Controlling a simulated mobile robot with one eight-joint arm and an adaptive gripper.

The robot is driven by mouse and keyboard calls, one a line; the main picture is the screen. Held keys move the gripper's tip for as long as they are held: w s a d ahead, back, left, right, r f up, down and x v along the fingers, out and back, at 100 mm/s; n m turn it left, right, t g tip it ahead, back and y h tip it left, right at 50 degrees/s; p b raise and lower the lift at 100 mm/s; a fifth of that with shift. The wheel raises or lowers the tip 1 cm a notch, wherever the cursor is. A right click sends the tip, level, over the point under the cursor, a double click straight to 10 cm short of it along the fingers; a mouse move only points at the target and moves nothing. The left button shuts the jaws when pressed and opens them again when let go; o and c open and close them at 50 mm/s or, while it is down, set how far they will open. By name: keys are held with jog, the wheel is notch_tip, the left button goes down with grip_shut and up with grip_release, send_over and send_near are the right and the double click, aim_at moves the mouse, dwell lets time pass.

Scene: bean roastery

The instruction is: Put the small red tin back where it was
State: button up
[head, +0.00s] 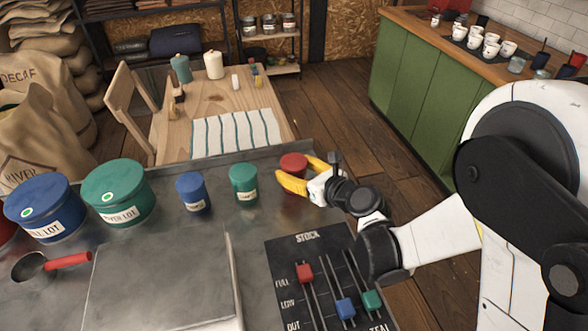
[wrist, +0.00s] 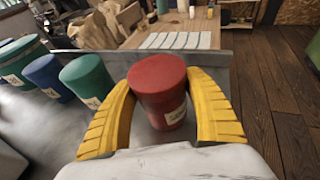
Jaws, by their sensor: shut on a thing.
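The small red tin (head: 293,162) is at the right end of the row of small tins on the grey metal counter. It has a red lid and a pale label. My gripper (head: 296,183) has its yellow fingers around the tin, one on each side. In the wrist view the red tin (wrist: 158,88) stands upright between the fingers of my gripper (wrist: 165,108). Its base is partly hidden, so I cannot tell whether it touches the counter.
A small green tin (head: 243,182) and a small blue tin (head: 193,192) stand to the left. Large green (head: 120,192) and blue (head: 44,208) tins are farther left. A black stock slider board (head: 325,275) lies in front. The counter's back edge is close behind the red tin.

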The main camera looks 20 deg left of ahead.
jog(key=o, duration=1.4)
jog(key=shift+c, duration=0.2)
jog(key=shift+r, duration=0.15)
jog(key=p+v, duration=0.2)
jog(key=v, duration=1)
